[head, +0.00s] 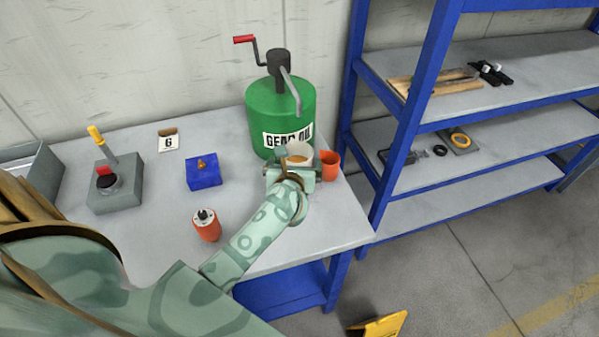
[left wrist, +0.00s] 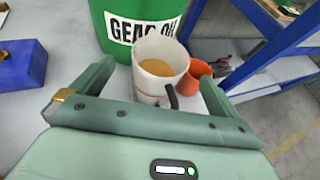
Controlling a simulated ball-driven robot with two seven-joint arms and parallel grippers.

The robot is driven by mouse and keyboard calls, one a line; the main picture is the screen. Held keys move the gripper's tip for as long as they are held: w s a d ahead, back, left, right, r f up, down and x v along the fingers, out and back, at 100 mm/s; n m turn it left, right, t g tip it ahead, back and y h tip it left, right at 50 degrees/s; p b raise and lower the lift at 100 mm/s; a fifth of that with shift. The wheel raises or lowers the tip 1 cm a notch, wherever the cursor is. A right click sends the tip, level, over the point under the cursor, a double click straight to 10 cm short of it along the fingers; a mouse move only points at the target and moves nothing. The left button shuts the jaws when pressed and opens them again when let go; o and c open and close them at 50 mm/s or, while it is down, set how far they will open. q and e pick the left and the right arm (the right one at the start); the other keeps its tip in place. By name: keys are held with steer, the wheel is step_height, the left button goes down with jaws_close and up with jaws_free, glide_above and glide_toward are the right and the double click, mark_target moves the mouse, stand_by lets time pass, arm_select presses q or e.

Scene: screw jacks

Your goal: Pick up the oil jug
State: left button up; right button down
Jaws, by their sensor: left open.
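The oil jug (head: 299,151) is a white open vessel with amber oil inside. It stands at the foot of the green gear oil drum, near the right end of the grey table. In the left wrist view the jug (left wrist: 155,62) shows its dark handle on the near right side. My left gripper (head: 291,170) is just in front of the jug, with its jaws spread apart. In the left wrist view the jug is between the two fingers (left wrist: 157,72), with visible gaps beside it. The jug's base is partly hidden in the head view. My right gripper is not in view.
The green drum (head: 279,110) with a crank stands right behind the jug. An orange cup (head: 331,166) is close on its right. Blue shelving (head: 420,105) is right.

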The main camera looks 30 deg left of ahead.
mark_target(299, 147)
arm_select(q)
steer(key=shift+x, duration=1.2)
steer(key=b+x, duration=0.1)
steer(key=x, duration=0.4)
steer(key=shift+w+a+f, duration=0.1)
steer(key=shift+w+f, duration=0.05)
steer(key=shift+w, duration=0.1)
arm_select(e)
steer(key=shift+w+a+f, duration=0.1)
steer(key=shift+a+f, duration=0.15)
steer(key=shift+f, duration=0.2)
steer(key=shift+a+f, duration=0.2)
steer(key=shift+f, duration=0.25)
arm_select(q)
steer(key=c, duration=1.8)
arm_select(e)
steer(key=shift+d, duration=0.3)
arm_select(q)
steer(key=shift+r, duration=0.25)
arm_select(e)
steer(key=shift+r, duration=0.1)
